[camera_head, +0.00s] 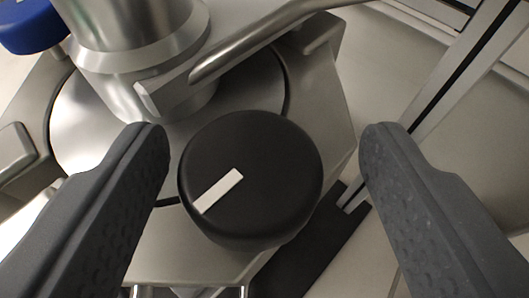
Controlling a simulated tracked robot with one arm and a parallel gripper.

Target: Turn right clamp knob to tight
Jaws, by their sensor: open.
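A round black clamp knob (265,185) fills the middle of the view, with a white marker line (221,189) on its top face. The line points toward the lower left. My gripper (263,145) is open, with one dark finger on each side of the knob. A gap shows between each finger and the knob, wider on the right than on the left. The fingertips do not appear to touch the knob. Its underside and mounting are hidden beneath it.
Behind the knob stands a metal reactor lid (85,125) with a steel cylinder (135,40) on it. A metal pipe (255,35) runs toward the upper right. A blue cap (30,25) is at the upper left. Frame rails (465,75) stand at the right.

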